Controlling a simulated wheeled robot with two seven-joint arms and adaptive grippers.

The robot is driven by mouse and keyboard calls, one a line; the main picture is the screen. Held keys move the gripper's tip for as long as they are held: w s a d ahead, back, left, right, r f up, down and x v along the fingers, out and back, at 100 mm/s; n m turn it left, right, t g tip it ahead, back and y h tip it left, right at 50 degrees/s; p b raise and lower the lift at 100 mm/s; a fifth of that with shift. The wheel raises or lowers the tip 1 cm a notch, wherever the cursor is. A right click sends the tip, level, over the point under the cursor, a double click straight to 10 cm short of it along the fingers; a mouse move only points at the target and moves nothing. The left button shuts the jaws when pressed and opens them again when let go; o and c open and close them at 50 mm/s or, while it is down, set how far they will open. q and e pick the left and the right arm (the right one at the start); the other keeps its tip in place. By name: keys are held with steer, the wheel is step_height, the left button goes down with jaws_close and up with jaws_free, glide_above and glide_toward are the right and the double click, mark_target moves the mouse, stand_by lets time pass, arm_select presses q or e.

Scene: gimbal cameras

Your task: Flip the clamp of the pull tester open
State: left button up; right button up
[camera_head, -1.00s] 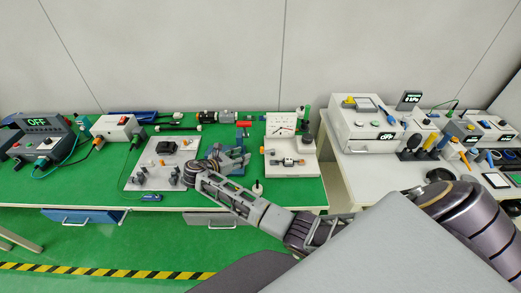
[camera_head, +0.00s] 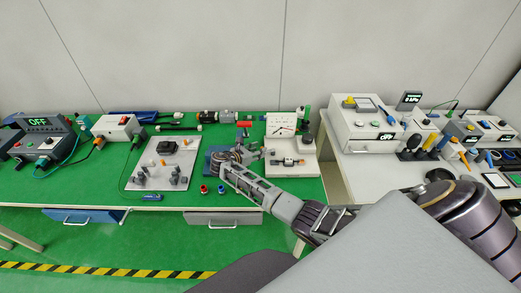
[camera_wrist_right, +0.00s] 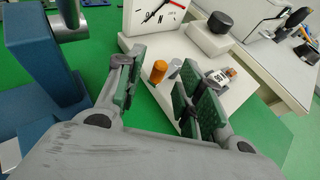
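The pull tester is a white stand with a needle dial (camera_head: 281,124) and a white base (camera_head: 305,172), left of the table's right edge. A small grey, black and orange fixture (camera_head: 289,161) lies across the base; I cannot tell the clamp's exact position. The wrist view shows the dial (camera_wrist_right: 158,14), an orange cylinder (camera_wrist_right: 158,71) and a labelled silver part (camera_wrist_right: 222,75). My right gripper (camera_wrist_right: 163,92) is open and empty, with the orange cylinder seen between its fingers. In the head view, the gripper (camera_head: 256,153) is just left of the fixture. My left gripper is out of view.
A blue press (camera_head: 213,163) with a red handle (camera_head: 243,125) stands close left of the tester; its blue column (camera_wrist_right: 42,62) is near my left finger. A grey plate (camera_head: 150,183) with posts lies farther left.

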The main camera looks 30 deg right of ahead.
steer(key=shift+x, duration=1.3)
steer(key=shift+c, duration=0.2)
jaws_close()
steer(key=shift+w+d+m+g+h+b, duration=0.1)
steer(key=shift+w+m+g+h+b, duration=0.3)
steer(key=shift+m+g+b, duration=0.5)
steer(key=shift+w+d+r+m+g+b, duration=0.1)
steer(key=shift+w+d+m+g+b, duration=0.1)
steer(key=shift+m+g+b, duration=0.3)
steer(key=shift+w+d+m+g+b, duration=0.1)
steer(key=shift+w+m+g+b, duration=0.25)
steer(key=shift+b, duration=0.35)
steer(key=shift+s, duration=0.1)
